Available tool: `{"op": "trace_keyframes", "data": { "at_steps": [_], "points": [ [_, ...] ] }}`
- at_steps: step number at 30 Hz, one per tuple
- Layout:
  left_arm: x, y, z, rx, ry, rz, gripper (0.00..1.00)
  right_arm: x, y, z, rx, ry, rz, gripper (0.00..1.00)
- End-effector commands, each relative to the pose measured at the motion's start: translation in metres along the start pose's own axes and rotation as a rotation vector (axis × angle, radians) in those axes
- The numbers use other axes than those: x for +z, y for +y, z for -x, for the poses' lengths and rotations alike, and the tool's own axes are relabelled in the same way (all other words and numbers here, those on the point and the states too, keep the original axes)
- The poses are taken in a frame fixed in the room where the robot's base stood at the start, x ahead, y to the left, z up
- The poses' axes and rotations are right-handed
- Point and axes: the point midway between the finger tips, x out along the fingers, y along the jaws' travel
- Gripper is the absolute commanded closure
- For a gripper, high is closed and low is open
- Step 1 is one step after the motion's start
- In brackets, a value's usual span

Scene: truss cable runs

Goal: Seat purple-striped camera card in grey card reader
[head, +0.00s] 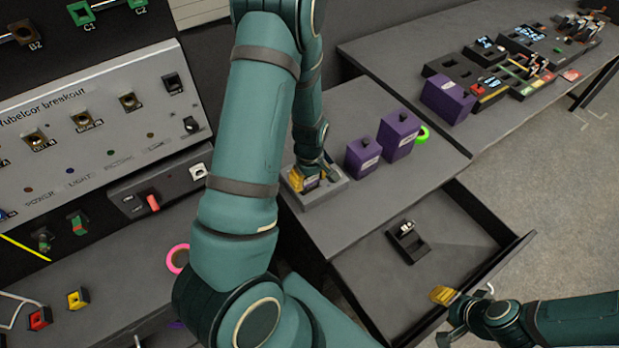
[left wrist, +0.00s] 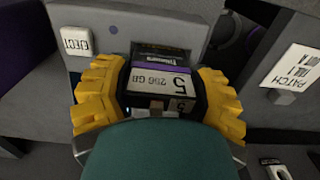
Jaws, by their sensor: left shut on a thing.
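The grey card reader (head: 325,191) is a low block on the grey bench top, in the middle of the head view. In the left wrist view its face (left wrist: 120,30) carries a white EJECT button. My left gripper (head: 308,182) is at the reader, its yellow fingers shut on the camera card. The card (left wrist: 160,80) is dark with a white label marked 5 and a purple stripe, and lies between the fingers (left wrist: 160,95). Its far end is against the reader's face; I cannot tell how deep it sits. My right gripper (head: 447,312) is at lower right, its finger gap unclear.
An open drawer (head: 455,240) holds a small black holder (head: 408,243). A labelled breakout panel (head: 90,130) fills the left. More devices crowd the far bench.

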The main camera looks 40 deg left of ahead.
Motion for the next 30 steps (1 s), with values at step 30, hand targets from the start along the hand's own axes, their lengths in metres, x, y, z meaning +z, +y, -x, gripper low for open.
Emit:
{"op": "trace_keyframes", "data": {
  "at_steps": [30],
  "points": [
    [-0.0001, 0.0, -0.007, 0.0, 0.0, 0.0, 0.76, 0.0007, 0.002, -0.0052, 0.0, 0.0, 0.0, 0.53]
  ]
}}
